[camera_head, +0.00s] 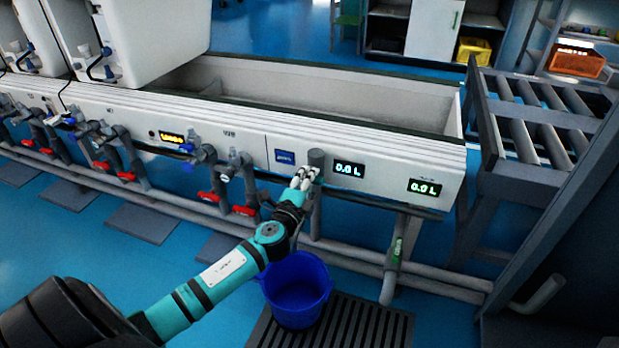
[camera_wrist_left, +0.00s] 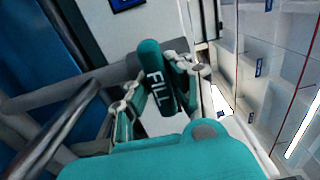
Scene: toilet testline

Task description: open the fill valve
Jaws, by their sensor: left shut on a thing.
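The fill valve handle (camera_wrist_left: 154,72) is a teal lever with "FILL" on it in white letters. In the left wrist view it stands between the two fingers of my left gripper (camera_wrist_left: 160,86), which is shut on it. In the head view my left gripper (camera_head: 303,177) is at the front panel of the white trough, next to a grey vertical pipe (camera_head: 316,158). There the handle is hidden by the fingers. My right gripper does not show.
Two displays read 0.0 L (camera_head: 349,169) on the front panel. Red-handled valves (camera_head: 208,197) and pipes line the left side. A roller stand (camera_head: 545,110) is at the right.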

